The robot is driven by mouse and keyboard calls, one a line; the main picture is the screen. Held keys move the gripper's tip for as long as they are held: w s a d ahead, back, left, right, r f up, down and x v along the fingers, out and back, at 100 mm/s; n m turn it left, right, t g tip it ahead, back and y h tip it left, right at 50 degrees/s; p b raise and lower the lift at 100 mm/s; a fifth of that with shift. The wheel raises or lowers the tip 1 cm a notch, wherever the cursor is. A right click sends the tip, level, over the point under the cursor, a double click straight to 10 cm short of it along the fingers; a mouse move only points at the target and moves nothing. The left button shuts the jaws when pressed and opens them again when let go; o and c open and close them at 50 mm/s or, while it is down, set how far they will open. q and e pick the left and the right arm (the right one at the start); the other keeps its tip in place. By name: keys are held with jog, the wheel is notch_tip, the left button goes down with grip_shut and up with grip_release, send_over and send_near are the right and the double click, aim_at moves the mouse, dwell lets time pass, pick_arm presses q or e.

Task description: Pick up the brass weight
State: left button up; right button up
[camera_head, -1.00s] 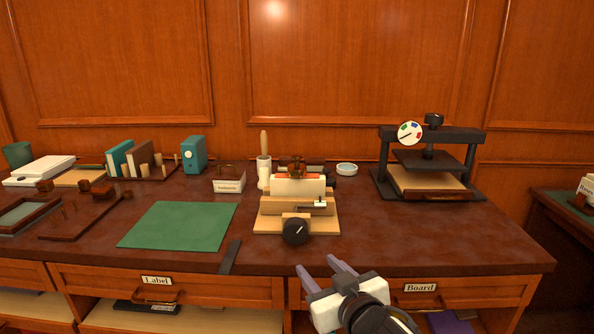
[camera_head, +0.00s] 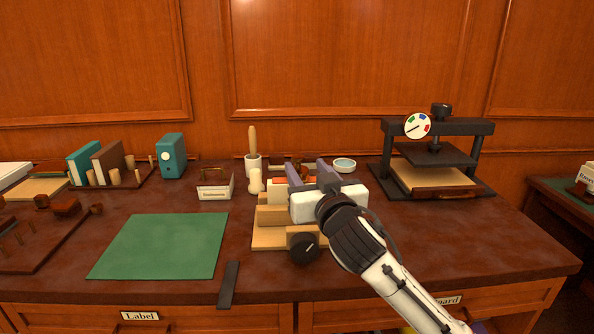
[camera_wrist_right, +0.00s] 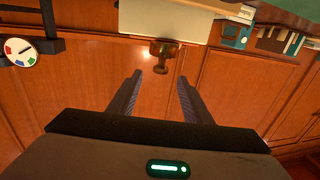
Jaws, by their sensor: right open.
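The brass weight (camera_wrist_right: 165,52) shows in the right wrist view as a small, dark golden knobbed piece at the edge of a cream block (camera_wrist_right: 163,20). It lies just beyond and roughly between my right fingertips. My right gripper (camera_wrist_right: 160,80) is open, with nothing between its fingers. In the head view my right gripper (camera_head: 309,174) is over the wooden jig (camera_head: 270,238) with the black dial, fingers pointing toward the wall. It hides most of the weight and the jig's upper part there. My left gripper is not in view.
A black press (camera_head: 440,128) with a gauge stands at the right. A cup with a wooden handle (camera_head: 253,165), a label holder (camera_head: 214,188) and a small round dish (camera_head: 344,165) are close by. A green mat (camera_head: 165,245) lies flat at the left front.

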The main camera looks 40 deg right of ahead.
aim_at(300, 161)
jog(key=x, duration=0.5)
jog(key=shift+w+f, duration=0.1)
jog(key=shift+f, duration=0.1)
grip_shut()
jog(key=shift+r, duration=0.1)
